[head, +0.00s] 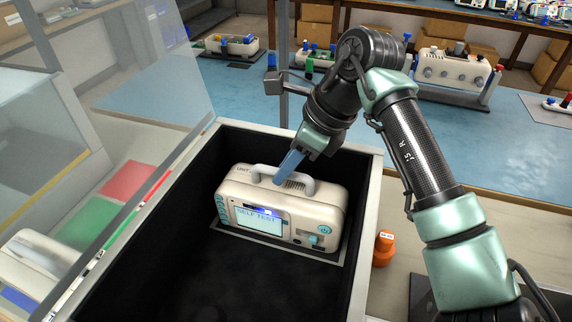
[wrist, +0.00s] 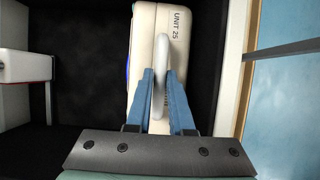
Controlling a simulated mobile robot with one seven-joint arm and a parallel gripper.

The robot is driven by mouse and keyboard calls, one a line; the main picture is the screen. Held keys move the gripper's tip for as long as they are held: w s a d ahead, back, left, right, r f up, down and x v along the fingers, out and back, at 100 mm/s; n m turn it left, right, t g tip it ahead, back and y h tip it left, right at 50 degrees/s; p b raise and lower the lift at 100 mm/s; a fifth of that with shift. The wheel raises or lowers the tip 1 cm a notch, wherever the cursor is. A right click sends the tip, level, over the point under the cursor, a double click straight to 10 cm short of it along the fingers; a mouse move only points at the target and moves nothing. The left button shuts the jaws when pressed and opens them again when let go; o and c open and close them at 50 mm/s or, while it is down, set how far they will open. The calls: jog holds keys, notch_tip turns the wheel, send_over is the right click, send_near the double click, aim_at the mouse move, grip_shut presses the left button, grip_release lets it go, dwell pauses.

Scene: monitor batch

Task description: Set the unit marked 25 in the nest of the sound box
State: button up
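The cream unit marked 25 (head: 282,208) stands upright on the floor of the black-lined sound box (head: 362,245), within a grey outline (head: 250,238) that shows at its front and right. Its screen reads SELF TEST. In the wrist view its top (wrist: 178,50) reads UNIT 25. My gripper (head: 286,176) is at its top handle (head: 268,172).
The clear lid (head: 130,85) of the box stands open at left. Green (head: 88,222) and red (head: 128,181) areas lie beyond the left wall. An orange weight-like object (head: 383,250) stands outside at right. The box floor in front of the unit is clear.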

jog(key=o, duration=0.4)
jog(key=v, duration=1.2)
jog(key=shift+r+p, duration=0.15)
jog(key=shift+p, duration=0.25)
